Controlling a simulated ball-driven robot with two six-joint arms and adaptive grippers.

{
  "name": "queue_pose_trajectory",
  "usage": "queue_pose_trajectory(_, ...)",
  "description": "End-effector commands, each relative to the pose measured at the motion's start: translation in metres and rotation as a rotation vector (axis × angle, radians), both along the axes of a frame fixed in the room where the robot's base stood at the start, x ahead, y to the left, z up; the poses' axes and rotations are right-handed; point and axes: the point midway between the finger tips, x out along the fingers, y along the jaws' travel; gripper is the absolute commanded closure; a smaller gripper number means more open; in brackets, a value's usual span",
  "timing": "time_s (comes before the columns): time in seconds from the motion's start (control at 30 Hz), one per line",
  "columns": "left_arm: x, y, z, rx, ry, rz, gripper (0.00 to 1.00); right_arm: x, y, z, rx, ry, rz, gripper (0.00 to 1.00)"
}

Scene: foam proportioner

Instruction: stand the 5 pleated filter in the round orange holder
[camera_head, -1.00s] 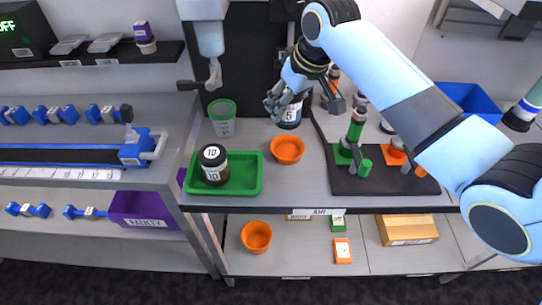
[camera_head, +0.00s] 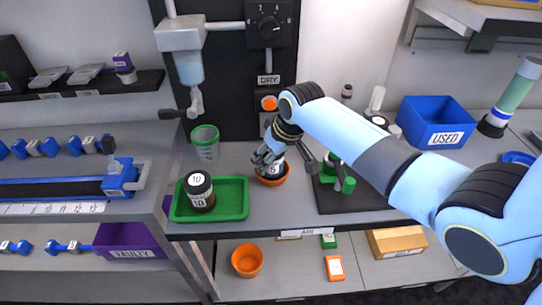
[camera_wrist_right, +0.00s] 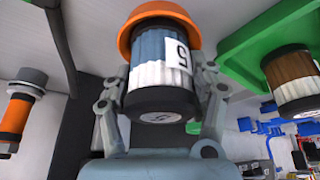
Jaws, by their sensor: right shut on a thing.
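The 5 pleated filter (camera_head: 277,170) has a dark cap, a white label and pleated sides. It is upright with its lower end inside the round orange holder (camera_head: 272,182) on the bench. My right gripper (camera_head: 266,159) is shut on the filter from the left and above. In the right wrist view the filter (camera_wrist_right: 160,65) is between the fingers of my right gripper (camera_wrist_right: 161,88), its far end within the orange holder's rim (camera_wrist_right: 158,18). Whether it touches the holder's bottom is hidden. My left gripper is not in view.
A green tray (camera_head: 232,207) holding the filter marked 10 (camera_head: 200,190) is left of the holder. A dark mat (camera_head: 345,202) with green-based fittings is right. A blue USED bin (camera_head: 437,122) is at the back right.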

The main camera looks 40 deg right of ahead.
Motion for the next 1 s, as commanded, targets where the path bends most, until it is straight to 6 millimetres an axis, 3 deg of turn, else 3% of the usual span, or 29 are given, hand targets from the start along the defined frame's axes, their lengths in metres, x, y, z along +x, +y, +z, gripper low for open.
queue_pose_trajectory(0.27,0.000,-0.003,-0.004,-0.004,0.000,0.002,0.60,0.000,0.000,-0.008,0.000,0.000,0.000,0.78)
queue_pose_trajectory(0.3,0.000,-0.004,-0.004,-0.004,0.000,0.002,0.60,0.000,0.000,-0.009,0.000,0.000,0.000,0.40)
queue_pose_trajectory(0.5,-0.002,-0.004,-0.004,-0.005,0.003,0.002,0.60,-0.001,0.000,-0.009,0.001,0.002,-0.001,0.17)
queue_pose_trajectory(0.8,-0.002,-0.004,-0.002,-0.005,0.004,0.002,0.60,0.000,0.000,-0.006,0.001,0.000,0.000,0.17)
queue_pose_trajectory(1.0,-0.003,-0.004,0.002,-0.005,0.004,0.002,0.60,-0.007,-0.001,0.019,0.000,-0.002,0.000,0.17)
